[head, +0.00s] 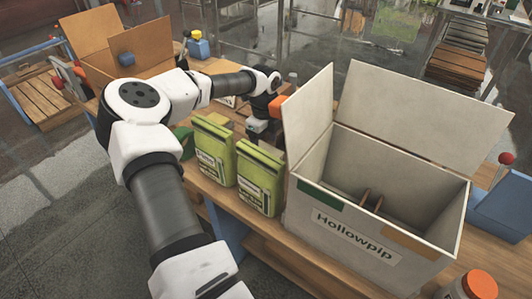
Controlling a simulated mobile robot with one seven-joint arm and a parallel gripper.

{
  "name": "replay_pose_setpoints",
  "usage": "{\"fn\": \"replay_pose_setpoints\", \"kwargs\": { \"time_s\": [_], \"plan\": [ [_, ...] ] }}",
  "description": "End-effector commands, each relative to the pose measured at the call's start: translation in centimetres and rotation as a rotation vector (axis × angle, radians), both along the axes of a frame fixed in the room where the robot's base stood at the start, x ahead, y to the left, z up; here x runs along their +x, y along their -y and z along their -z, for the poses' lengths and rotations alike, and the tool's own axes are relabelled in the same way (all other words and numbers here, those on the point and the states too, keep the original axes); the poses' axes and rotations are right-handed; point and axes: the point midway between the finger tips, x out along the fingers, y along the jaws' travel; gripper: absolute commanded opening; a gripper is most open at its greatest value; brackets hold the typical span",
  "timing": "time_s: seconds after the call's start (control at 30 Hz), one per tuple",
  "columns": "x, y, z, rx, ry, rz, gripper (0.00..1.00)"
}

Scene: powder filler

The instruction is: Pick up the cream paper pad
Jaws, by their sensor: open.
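My arm reaches over the workbench in the head view, and my gripper (258,137) points down behind two green bags. Its fingertips are largely hidden by the right green bag (261,178) and the left green bag (214,150). The gripper is open, and I see nothing held in it. I cannot make out the cream paper pad for certain. A small pale patch shows behind the left bag, below my forearm, but I cannot tell what it is.
A large open carton labelled Hollowpip (350,240) stands right of the bags, its flaps raised near my gripper. A brown open carton (150,62) and a yellow-and-blue bottle (198,46) are at the back left. An orange-capped jar (480,285) is at front right.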

Motion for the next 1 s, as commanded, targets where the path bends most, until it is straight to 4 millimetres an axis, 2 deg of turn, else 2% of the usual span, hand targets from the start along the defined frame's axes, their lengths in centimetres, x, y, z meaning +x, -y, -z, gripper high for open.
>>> {"fn": "replay_pose_setpoints", "kwargs": {
  "time_s": [0.13, 0.4, 0.67, 1.0],
  "plan": [
    [0.2, 0.2, 1.2, -0.001, -0.003, -0.001, 0.71],
    [0.4, 0.5, 4.9, -0.001, -0.003, 0.0, 0.71],
    [0.5, 0.4, 5.3, 0.0, 0.0, 0.0, 0.71],
    [0.5, 0.4, 5.3, -0.001, -0.001, 0.0, 0.28]
  ]
}}
